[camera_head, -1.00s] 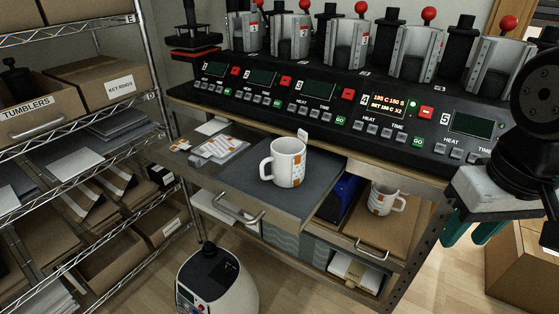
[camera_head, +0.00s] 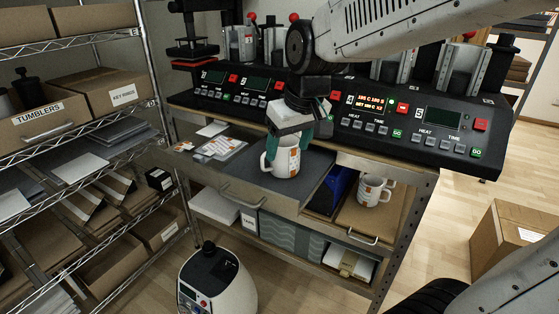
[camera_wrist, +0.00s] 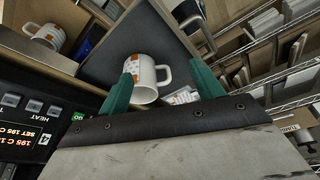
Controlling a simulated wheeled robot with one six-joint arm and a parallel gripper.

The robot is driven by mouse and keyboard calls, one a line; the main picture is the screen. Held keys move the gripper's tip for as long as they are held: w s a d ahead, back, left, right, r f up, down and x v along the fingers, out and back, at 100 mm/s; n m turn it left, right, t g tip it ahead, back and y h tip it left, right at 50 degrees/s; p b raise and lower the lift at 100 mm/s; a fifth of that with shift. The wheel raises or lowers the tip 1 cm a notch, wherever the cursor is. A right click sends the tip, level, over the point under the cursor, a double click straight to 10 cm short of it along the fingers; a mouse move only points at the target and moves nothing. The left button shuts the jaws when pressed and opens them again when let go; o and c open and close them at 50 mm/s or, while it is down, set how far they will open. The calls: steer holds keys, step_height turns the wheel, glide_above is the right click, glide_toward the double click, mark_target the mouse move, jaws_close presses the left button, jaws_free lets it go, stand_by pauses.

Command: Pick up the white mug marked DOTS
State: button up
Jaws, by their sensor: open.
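A white mug (camera_head: 285,164) with an orange pattern stands upright on the dark mat of the pulled-out upper drawer (camera_head: 262,197). Its handle points left in the head view. My gripper (camera_head: 289,140) is open just above it, green fingers pointing down on either side of its rim. In the wrist view the mug (camera_wrist: 143,76) lies between my fingers (camera_wrist: 163,84), nearer the left one, with its handle toward the right one. A second white mug (camera_head: 371,191) with orange marks stands in the open drawer to the right. I cannot read DOTS on either mug.
The press control panel (camera_head: 430,140) runs close behind the drawer. Packets (camera_head: 220,147) lie left of the mat. A wire shelf (camera_head: 80,155) with boxes stands at left. A white rounded machine (camera_head: 217,285) stands on the floor in front.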

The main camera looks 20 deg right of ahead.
glide_above(279, 158)
steer(key=s+a, duration=0.2)
steer(key=a, duration=0.1)
steer(key=f, duration=0.1)
steer(key=shift+n+t, duration=0.3)
steer(key=shift+t, duration=0.1)
steer(key=x, duration=0.5)
steer(key=d+x, duration=0.1)
steer(key=x, duration=0.2)
steer(key=shift+w+f, duration=0.1)
steer(key=shift+w, duration=0.25)
steer(key=c, duration=1.3)
